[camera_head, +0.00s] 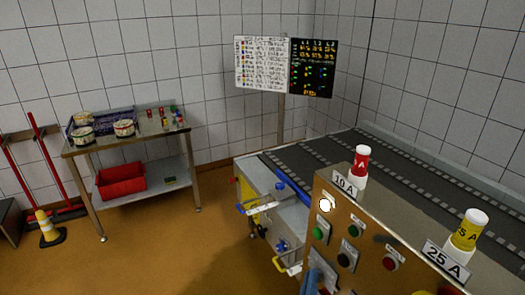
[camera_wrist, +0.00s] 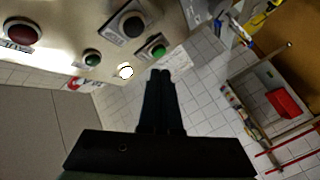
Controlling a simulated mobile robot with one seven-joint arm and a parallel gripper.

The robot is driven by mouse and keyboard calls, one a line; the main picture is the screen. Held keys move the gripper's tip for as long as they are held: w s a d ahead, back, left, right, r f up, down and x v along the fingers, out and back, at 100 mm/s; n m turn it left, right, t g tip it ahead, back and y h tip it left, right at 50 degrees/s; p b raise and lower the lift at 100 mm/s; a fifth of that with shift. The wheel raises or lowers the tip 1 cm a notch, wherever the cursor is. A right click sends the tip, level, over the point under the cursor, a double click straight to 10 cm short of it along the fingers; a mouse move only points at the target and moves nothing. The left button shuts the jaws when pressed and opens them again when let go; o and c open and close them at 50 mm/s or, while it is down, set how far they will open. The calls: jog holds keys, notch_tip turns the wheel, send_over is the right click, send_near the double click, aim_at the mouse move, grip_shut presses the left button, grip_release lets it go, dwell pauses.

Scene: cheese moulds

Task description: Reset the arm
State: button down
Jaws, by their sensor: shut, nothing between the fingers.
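My gripper (camera_wrist: 161,73) shows in the wrist view. Its two dark fingers lie together with nothing between them, and it touches nothing that I can see. A control panel (camera_head: 372,228) with several push buttons stands at the lower right of the head view. In the wrist view the same panel (camera_wrist: 165,16) fills the upper left, turned over. A green button (camera_wrist: 158,48) and a lit white lamp (camera_wrist: 126,71) appear close to my fingertips in that picture; the real gap is hard to judge. I cannot make out my gripper in the head view.
A red fuse (camera_head: 361,161) and a yellow fuse (camera_head: 469,229) stand on the panel top. A conveyor (camera_head: 420,170) runs behind. A steel table (camera_head: 125,142) with tubs and a red bin (camera_head: 121,181) stands left. The floor (camera_head: 160,245) between is open.

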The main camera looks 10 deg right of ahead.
jog(key=w+a+r+m+t+b, duration=0.1)
jog(key=a+r+m+t, duration=0.2)
jog(key=r, duration=1.1)
jog(key=w+a+r+m+t+b, duration=0.1)
jog(key=a+r+m+t, duration=0.15)
jog(key=r, duration=1.15)
jog(key=s+a+r+t+y+b, duration=0.1)
jog(key=s+a+r+t+y, duration=0.2)
jog(key=s+r, duration=0.3)
jog(key=s+a+r+t+y+b, duration=0.1)
jog(key=s+a+r+t+y, duration=0.2)
jog(key=r, duration=1)
jog(key=s+a+y, duration=0.1)
jog(key=s+a, duration=0.2)
jog(key=s, duration=0.1)
jog(key=shift+n, duration=0.35)
jog(key=shift+w+a, duration=0.1)
